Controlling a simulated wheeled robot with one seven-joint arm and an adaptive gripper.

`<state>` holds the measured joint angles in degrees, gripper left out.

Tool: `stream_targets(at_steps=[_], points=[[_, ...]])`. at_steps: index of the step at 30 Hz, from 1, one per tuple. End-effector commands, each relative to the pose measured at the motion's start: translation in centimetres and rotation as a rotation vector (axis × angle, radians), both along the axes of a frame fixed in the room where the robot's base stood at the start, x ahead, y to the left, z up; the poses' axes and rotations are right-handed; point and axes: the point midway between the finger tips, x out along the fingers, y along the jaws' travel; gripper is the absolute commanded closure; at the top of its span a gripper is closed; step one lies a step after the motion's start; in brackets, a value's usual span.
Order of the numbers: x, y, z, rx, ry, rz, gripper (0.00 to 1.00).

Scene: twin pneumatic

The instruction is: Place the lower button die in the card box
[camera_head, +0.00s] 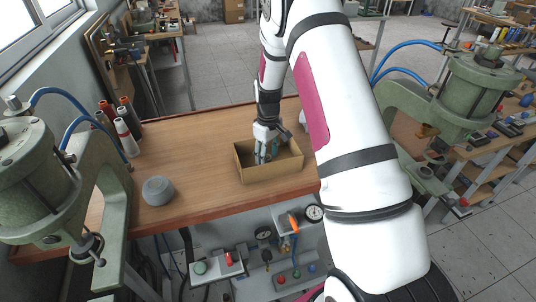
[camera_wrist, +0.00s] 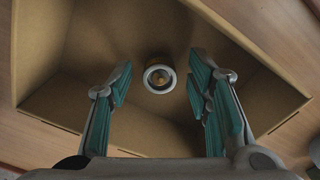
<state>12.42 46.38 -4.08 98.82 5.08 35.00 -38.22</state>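The card box (camera_head: 274,178) is an open brown box on the wooden bench. My gripper (camera_head: 266,157) is inside the box's opening, pointing down. In the wrist view my gripper (camera_wrist: 160,88) has its two teal-padded fingers spread wide apart with nothing between the pads. A small round metal piece with a grey rim and brassy centre, seemingly the lower button die (camera_wrist: 159,78), lies on the box floor, apart from both fingers. The die is hidden in the head view behind the box wall and my gripper.
A grey round object (camera_head: 158,191) sits on the bench left of the box. Green presses stand at left (camera_head: 50,190) and right (camera_head: 440,105), with blue hoses. Thread cones (camera_head: 124,128) stand at the back left. The bench (camera_head: 205,150) between them is clear.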

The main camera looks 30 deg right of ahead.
Motion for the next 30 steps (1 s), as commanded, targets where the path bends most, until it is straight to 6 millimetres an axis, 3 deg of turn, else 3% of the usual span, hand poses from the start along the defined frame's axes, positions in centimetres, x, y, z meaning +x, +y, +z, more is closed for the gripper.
stream_targets(at_steps=[11, 24, 30], points=[[0.1, 0.0, 1.1, -0.001, -0.003, 0.0, 0.54], [0.2, 0.0, 9.4, -0.002, -0.005, 0.0, 0.54], [0.1, 0.0, 11.7, 0.0, -0.002, 0.0, 0.54]])
